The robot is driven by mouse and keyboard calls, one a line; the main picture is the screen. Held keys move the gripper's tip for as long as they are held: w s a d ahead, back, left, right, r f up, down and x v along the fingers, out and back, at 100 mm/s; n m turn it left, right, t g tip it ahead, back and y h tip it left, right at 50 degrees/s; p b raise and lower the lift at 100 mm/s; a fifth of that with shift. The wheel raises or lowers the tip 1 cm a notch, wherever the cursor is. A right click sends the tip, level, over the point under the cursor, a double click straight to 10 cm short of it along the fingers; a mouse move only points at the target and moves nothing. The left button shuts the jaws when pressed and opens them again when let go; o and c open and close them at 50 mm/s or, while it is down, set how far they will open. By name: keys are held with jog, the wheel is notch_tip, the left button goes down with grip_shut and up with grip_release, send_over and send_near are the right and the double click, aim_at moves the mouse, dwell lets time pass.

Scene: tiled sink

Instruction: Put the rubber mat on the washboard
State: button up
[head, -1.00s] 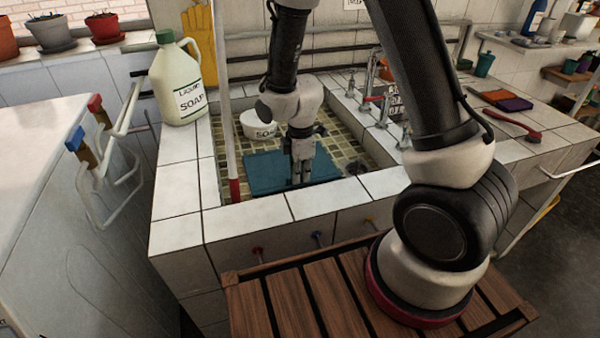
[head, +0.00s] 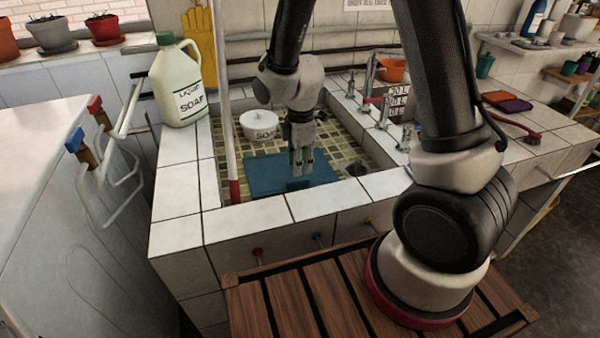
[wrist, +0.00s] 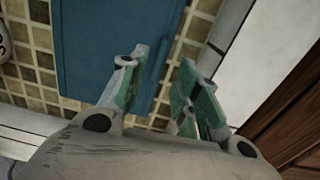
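A flat blue sheet (head: 268,172), which looks like the rubber mat, lies on the tiled sink floor near the front wall. It also fills the upper middle of the wrist view (wrist: 95,45). My gripper (head: 302,172) points down over its right part. In the wrist view my two green-padded fingers (wrist: 164,60) stand apart with nothing seen between them; the tips appear above the sheet's right edge. A small dark patch shows on the sheet below the gripper; I cannot tell if it is shadow. I cannot make out a washboard in these views.
A white soap bowl (head: 259,125) stands in the sink behind the sheet. A soap jug (head: 182,90) stands on the left rim. A red brush (head: 528,134) lies on the right counter.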

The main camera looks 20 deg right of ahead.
jog(key=s+d+r+m+t, duration=0.1)
jog(key=s+d+r+m, duration=0.15)
jog(key=r, duration=0.35)
jog(key=s+d+r+m, duration=0.1)
jog(key=d+r+m, duration=0.2)
jog(key=r, duration=0.4)
jog(key=s+d+r+m+t, duration=0.1)
jog(key=s+d+r+m, duration=0.15)
jog(key=r, duration=0.35)
jog(key=s+d+r+m+t, duration=0.1)
jog(key=s+d+r+m, duration=0.2)
jog(key=s+d+m, duration=0.1)
jog(key=s+d+r+m, duration=0.4)
jog(key=s+m, duration=0.2)
jog(key=s, duration=0.3)
jog(key=shift+t, duration=0.4)
